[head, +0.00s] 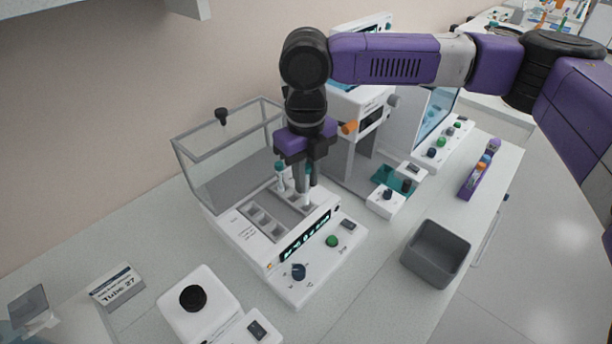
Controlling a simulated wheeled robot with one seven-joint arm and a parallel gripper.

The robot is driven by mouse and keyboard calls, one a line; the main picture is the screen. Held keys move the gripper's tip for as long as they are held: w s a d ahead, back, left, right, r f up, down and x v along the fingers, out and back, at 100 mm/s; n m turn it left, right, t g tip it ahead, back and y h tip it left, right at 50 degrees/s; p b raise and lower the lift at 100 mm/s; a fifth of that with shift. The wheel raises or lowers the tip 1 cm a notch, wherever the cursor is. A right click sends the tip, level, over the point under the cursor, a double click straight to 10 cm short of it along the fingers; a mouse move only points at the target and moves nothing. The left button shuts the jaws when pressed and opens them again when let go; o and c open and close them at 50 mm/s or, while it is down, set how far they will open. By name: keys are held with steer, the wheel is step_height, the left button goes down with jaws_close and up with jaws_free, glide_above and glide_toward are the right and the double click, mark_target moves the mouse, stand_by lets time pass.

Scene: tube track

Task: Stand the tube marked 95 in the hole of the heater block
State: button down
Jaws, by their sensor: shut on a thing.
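The heater block (249,238) is a white device with a grey recessed top, several wells, a lit display and a front panel with knobs. My gripper (306,185) points down over the right back part of its wells. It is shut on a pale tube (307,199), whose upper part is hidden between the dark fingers. The held tube's lower end is at or just above the wells; I cannot tell if it is inside one. A second tube with a teal cap (280,176) stands upright just left of the fingers. No number is readable on either tube.
A clear framed cover (222,123) stands behind the block. A grey bin (436,252) is at the right, with a purple rack (474,180) beyond it. A white machine (362,115) stands close behind my gripper. A "Tube 27" sign (117,288) is at the left front.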

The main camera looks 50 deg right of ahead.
steer(key=shift+f, duration=0.35)
steer(key=shift+f, duration=0.5)
stand_by(0.3)
steer(key=shift+f, duration=0.65)
steer(key=c, duration=1.3)
jaws_free()
steer(key=shift+o, duration=0.2)
steer(key=shift+r, duration=0.15)
steer(key=shift+r+b, duration=0.6)
steer(key=shift+r, duration=3.2)
